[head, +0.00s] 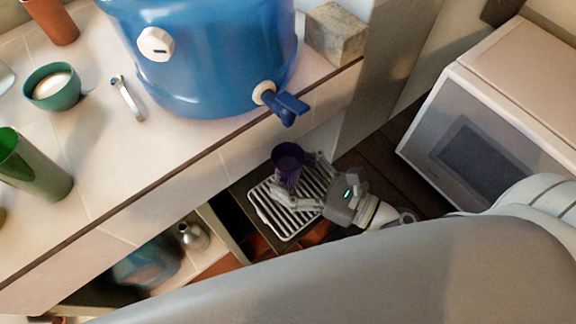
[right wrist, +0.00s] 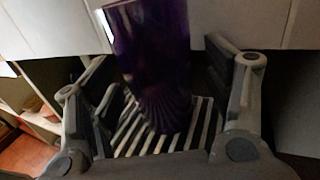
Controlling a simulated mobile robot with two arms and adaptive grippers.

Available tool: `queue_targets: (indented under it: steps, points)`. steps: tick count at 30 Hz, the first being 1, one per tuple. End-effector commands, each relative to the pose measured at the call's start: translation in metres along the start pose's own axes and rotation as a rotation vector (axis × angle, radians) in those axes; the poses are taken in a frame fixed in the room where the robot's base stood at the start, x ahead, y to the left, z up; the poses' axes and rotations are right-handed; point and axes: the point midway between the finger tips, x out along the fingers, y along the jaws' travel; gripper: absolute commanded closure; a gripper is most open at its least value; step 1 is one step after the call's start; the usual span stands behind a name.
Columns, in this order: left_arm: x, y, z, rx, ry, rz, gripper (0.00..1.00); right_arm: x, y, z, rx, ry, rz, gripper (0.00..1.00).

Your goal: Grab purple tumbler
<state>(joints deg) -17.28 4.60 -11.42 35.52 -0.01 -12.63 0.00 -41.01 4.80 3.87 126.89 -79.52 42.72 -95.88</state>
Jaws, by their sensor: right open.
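The purple tumbler (head: 288,160) stands on a white slatted rack (head: 262,208) below the counter's edge, under the blue dispenser's tap. My right gripper (head: 305,182) reaches in from the right at the tumbler. In the right wrist view the tumbler (right wrist: 152,65) is upright between the two spread fingers of the gripper (right wrist: 158,105), with gaps on both sides. The gripper is open. The slats of the rack (right wrist: 130,135) show beneath and around the tumbler's base. My left gripper is not in view.
The blue dispenser (head: 205,60) with its blue tap (head: 285,103) overhangs the rack from the counter (head: 110,190). A stone block (head: 336,35), a teal cup (head: 53,87) and a green tumbler (head: 35,170) stand on the counter. A white microwave-like box (head: 490,130) is at right.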

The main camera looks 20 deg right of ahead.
Motion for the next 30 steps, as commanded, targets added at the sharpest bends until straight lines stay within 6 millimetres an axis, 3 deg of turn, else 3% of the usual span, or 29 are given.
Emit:
queue_targets:
  steps: [4, 11, 24, 26, 30]
  points:
    - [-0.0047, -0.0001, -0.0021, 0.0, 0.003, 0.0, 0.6, 0.011, 0.0001, 0.001, 0.001, -0.001, 0.001, 0.26]
    - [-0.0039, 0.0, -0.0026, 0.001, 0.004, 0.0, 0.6, 0.0114, 0.0003, -0.0001, 0.001, 0.0, 0.001, 0.27]
    - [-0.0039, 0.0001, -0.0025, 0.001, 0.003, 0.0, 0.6, 0.011, 0.0002, -0.0001, 0.001, 0.0, 0.001, 0.84]
    - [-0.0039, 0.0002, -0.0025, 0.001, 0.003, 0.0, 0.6, 0.0112, 0.0002, 0.0009, 0.001, -0.002, 0.001, 0.9]
    - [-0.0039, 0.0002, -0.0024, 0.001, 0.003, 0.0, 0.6, 0.0112, 0.0002, 0.0009, 0.001, -0.002, 0.001, 0.9]
